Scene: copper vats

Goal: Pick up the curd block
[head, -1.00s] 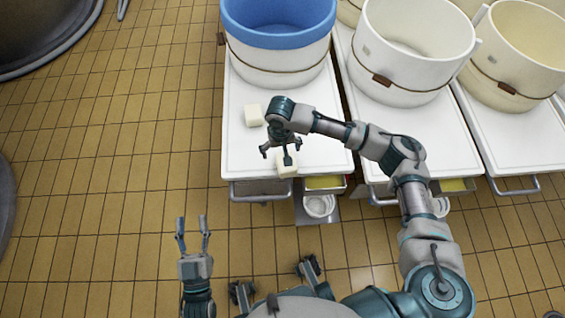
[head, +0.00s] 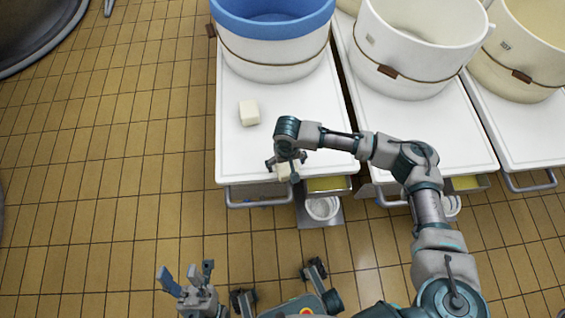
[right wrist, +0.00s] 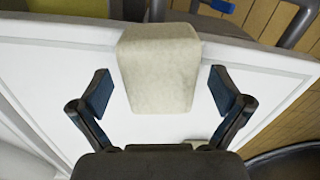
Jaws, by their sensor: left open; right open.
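A pale curd block (head: 283,172) lies near the front edge of the white table, partly hidden under my right gripper (head: 286,165). In the right wrist view the block (right wrist: 160,70) stands large between and beyond the two spread fingers (right wrist: 163,92), with a gap visible on each side. The right gripper is open and empty. A second curd block (head: 249,112) lies further back and to the left on the same table. My left gripper (head: 187,271) is open and empty, low in the head view over the floor, away from the table.
A white vat with a blue inner rim (head: 272,45) stands at the back of the table (head: 232,150). More vats (head: 415,60) stand on tables to the right. A metal handle (head: 258,203) and a small white bowl (head: 322,207) are below the front edge. Tiled floor is clear at left.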

